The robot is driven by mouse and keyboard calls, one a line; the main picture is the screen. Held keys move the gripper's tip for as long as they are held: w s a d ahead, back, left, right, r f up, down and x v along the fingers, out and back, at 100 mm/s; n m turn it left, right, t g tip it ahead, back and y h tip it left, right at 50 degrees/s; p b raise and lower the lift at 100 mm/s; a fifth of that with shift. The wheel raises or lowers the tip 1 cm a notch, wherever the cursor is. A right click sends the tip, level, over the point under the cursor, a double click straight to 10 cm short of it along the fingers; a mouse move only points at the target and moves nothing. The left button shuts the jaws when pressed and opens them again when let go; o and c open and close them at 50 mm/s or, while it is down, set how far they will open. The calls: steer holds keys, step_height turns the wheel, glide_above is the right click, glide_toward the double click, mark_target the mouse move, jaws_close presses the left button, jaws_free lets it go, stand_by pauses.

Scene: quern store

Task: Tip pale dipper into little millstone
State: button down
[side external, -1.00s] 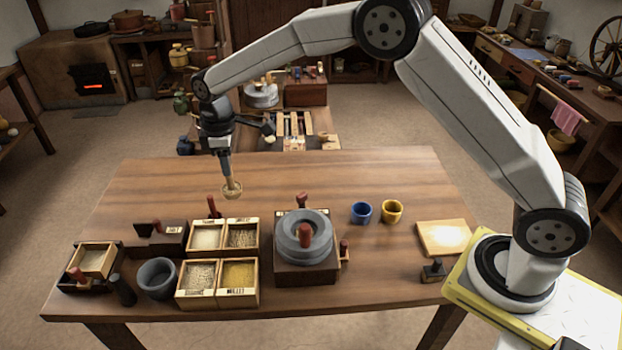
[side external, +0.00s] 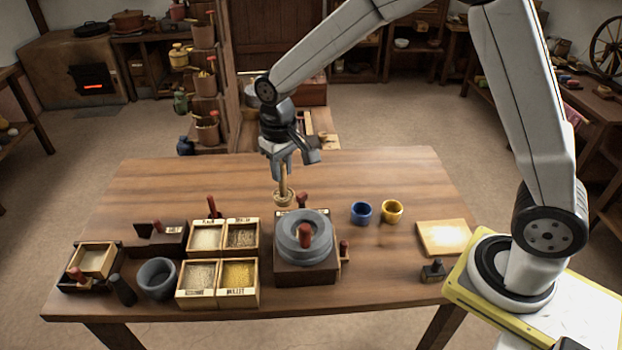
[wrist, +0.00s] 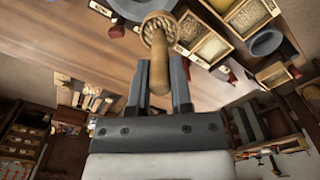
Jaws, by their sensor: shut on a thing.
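The pale dipper (side external: 283,198) hangs from my gripper (side external: 282,170), bowl end lowest. My gripper is shut on its pale handle, which also shows between the fingers (wrist: 160,72) in the wrist view. The dipper's round bowl (wrist: 158,26) has a speckled look there; I cannot tell what it holds. The little millstone (side external: 318,228) is a grey round stone with a red-brown knob, set on a dark wooden base. In the side view the bowl shows just above and left of the stone's far rim, apart from it. Part of the stone (wrist: 135,8) shows at the wrist view's top edge.
Left of the millstone stand several labelled grain bins (side external: 218,262), a grey bowl (side external: 157,278) and a framed tray (side external: 94,260). A blue cup (side external: 361,213), a yellow cup (side external: 392,211) and a pale board (side external: 443,237) lie right. The table's far side is clear.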

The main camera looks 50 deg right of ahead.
steer(key=shift+s+d+m, duration=0.2)
steer(key=shift+s+m, duration=0.2)
steer(key=shift+s, duration=0.15)
steer(key=shift+s+d+m, duration=0.2)
steer(key=shift+s+m, duration=0.2)
steer(key=shift+s, duration=0.1)
steer(key=shift+f, duration=2.55)
steer(key=shift+s+d+f, duration=0.1)
steer(key=shift+s+d, duration=0.05)
steer(key=shift+s, duration=0.05)
steer(key=shift+s+d+f+t+y, duration=0.3)
steer(key=shift+s+f+t+y, duration=0.05)
steer(key=shift+t+y, duration=0.25)
steer(key=shift+s+d+f+t+y, duration=0.3)
steer(key=shift+t+y, duration=0.3)
steer(key=shift+s+d+f+t+y, duration=0.7)
steer(key=shift+f+t+y, duration=0.2)
steer(key=shift+t+y, duration=0.1)
steer(key=shift+s+d+f+t+y, duration=0.45)
steer(key=shift+d+f+t+y, duration=0.05)
steer(key=shift+t+y, duration=0.3)
steer(key=shift+s+d+f+t+y, duration=0.45)
steer(key=shift+f+t+y, duration=0.05)
steer(key=shift+t+y, duration=0.3)
